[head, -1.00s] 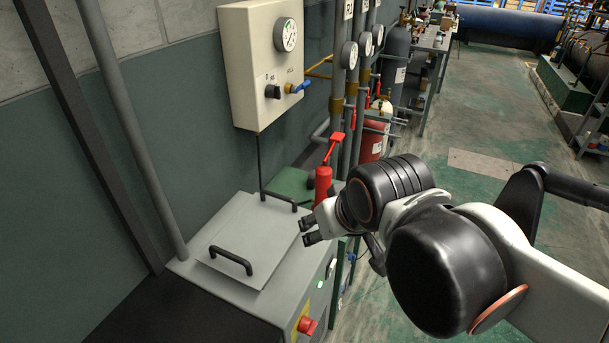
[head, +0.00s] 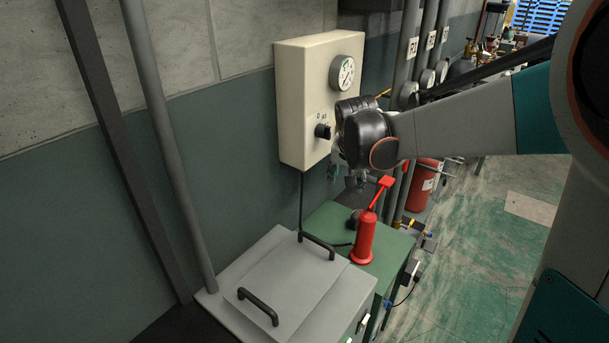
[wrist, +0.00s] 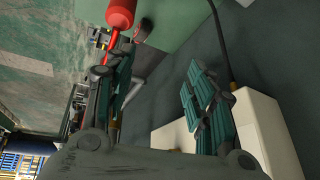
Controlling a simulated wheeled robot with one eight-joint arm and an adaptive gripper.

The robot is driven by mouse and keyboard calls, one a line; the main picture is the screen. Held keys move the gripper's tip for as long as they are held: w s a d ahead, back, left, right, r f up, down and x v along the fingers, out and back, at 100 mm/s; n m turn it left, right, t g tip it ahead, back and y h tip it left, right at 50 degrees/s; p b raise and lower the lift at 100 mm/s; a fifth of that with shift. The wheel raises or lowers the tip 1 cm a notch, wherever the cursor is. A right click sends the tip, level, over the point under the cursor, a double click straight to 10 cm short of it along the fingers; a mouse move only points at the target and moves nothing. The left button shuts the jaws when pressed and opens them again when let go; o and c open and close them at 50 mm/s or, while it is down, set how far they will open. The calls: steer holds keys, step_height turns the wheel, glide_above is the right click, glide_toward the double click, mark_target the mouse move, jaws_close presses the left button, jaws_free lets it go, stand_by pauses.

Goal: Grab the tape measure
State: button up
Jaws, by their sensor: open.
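A small dark round object (head: 354,219) sits on the green bench top, just behind and left of the red hand pump (head: 366,240). In the wrist view it looks like a dark disc with a reddish rim (wrist: 144,30), beside the red pump (wrist: 121,12). It may be the tape measure, but it is too small to be sure. My gripper (head: 344,178) is above the back of the bench, near the wall box. In the wrist view its teal-padded fingers (wrist: 157,88) are spread wide with nothing held between them.
A cream control box (head: 300,110) with gauge and knob hangs on the wall close to my gripper. A grey lidded case (head: 285,285) with two black handles stands in front of the green bench top (head: 322,221). Pipes and a red cylinder (head: 421,188) stand behind.

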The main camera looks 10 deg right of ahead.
steer(key=w+d+f+m+p, duration=0.1)
steer(key=w+d+f+m, duration=0.3)
steer(key=w+f, duration=0.55)
steer(key=g+h+p, duration=0.1)
steer(key=g+h, duration=0.1)
glide_toward(358, 212)
steer(key=shift+g, duration=0.3)
steer(key=x, duration=0.1)
steer(key=b+x, duration=0.1)
steer(key=x, duration=0.1)
steer(key=b+x, duration=0.1)
steer(key=x, duration=0.1)
steer(key=shift+w+a, duration=0.15)
steer(key=shift+w, duration=0.2)
steer(key=b+x, duration=0.2)
steer(key=x, duration=0.3)
steer(key=shift+d+f+b, duration=0.25)
steer(key=shift+b, duration=0.15)
steer(key=shift+r, duration=0.1)
jaws_close()
